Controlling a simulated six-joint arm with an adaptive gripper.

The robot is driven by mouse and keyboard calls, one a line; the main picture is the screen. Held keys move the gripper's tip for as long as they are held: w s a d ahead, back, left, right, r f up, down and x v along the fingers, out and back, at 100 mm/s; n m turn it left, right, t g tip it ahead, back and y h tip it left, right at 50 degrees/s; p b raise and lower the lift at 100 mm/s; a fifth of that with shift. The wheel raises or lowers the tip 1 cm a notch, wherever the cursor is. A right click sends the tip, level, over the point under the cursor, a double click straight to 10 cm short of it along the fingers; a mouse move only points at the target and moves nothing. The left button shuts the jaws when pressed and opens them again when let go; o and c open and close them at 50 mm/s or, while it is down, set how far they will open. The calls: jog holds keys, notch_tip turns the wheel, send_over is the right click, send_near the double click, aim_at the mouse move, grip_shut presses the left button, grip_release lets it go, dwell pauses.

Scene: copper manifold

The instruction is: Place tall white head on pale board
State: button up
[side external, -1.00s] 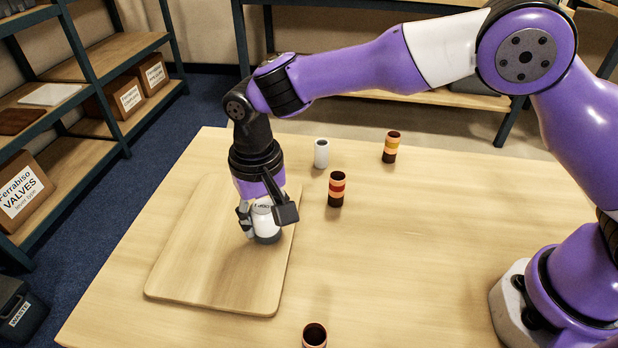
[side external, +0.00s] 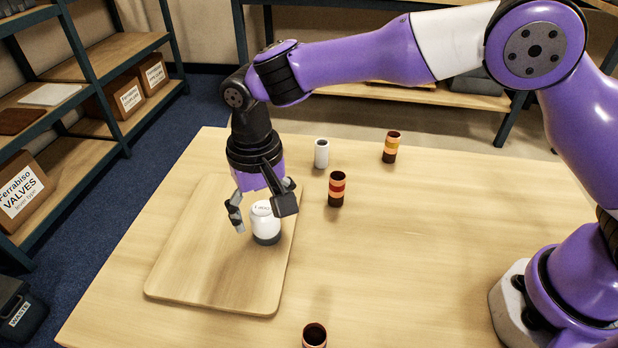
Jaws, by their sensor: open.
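The white head (side external: 265,222) with a dark grey base stands upright on the pale board (side external: 205,270), near the board's right edge. My gripper (side external: 262,222) is open above and around the upper part of the head. One finger is to the left, clear of it, and the other is at its upper right. I cannot tell whether the right finger touches it.
A small white cylinder (side external: 321,153) stands behind the board on the table (side external: 450,240). Copper pieces with coloured bands stand at centre (side external: 337,189) and at the back (side external: 390,147). Another copper piece (side external: 314,336) is at the front edge. The table's right middle is clear.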

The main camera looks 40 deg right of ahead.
aim_at(263, 208)
notch_tip(263, 208, up, 10)
jog(key=s+d+r+t, duration=0.2)
jog(key=d+r, duration=0.4)
jog(key=d, duration=0.3)
jog(key=s+d+f+n+t, duration=0.1)
jog(key=s+d+f+t, duration=0.2)
jog(key=s+d, duration=0.9)
jog(key=shift+s+d+t, duration=0.25)
jog(key=shift+d+t, duration=0.05)
jog(key=shift+d, duration=0.85)
